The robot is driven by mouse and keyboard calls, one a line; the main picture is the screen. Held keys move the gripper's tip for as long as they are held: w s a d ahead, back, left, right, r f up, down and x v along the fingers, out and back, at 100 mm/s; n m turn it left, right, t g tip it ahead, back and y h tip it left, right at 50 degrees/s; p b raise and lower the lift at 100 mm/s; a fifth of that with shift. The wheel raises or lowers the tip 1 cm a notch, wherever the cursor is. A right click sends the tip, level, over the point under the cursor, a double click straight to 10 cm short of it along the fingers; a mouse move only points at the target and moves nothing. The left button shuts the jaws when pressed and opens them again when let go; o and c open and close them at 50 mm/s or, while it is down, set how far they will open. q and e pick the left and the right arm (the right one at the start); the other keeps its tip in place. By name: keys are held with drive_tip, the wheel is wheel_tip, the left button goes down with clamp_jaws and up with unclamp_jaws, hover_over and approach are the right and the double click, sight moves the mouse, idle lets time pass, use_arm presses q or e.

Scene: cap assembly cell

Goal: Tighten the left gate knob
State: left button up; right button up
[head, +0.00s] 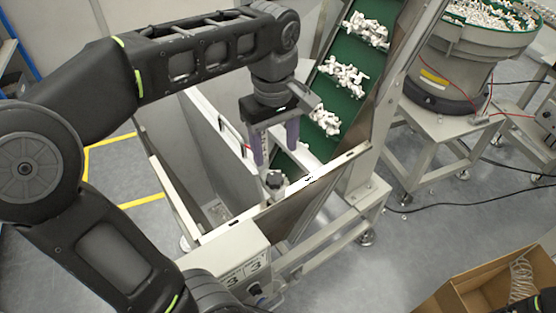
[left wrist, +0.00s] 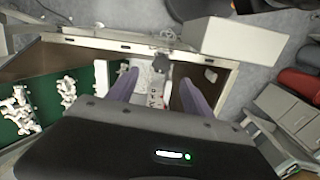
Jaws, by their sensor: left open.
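A small dark grey knob (head: 274,180) sits at the rim of the hopper, on its near side. It also shows in the left wrist view (left wrist: 162,64), near the hopper's edge. My left gripper (head: 275,156) is above the knob, pointing down, with its two purple fingers apart. In the left wrist view the fingers (left wrist: 158,78) stand either side of the knob's line of sight, and nothing is held between them. Whether they touch the knob I cannot tell. My right gripper is not in view.
The hopper's metal rim (head: 330,166) runs beside the knob. A green conveyor (head: 375,78) with white parts rises behind. A labelled control box (head: 228,251) stands in front. A bowl feeder (head: 470,45) is at back right, and a cardboard box (head: 465,290) at lower right.

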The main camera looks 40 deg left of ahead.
sight(275, 177)
use_arm(q)
drive_tip(key=shift+f+n, duration=0.3)
drive_tip(key=shift+n, duration=0.3)
drive_tip(key=shift+s+n, duration=0.2)
drive_tip(key=shift+n, duration=0.2)
drive_tip(key=shift+w, duration=0.1)
drive_tip(key=shift+f+p, duration=0.4)
drive_tip(key=shift+f, duration=3.5)
clamp_jaws()
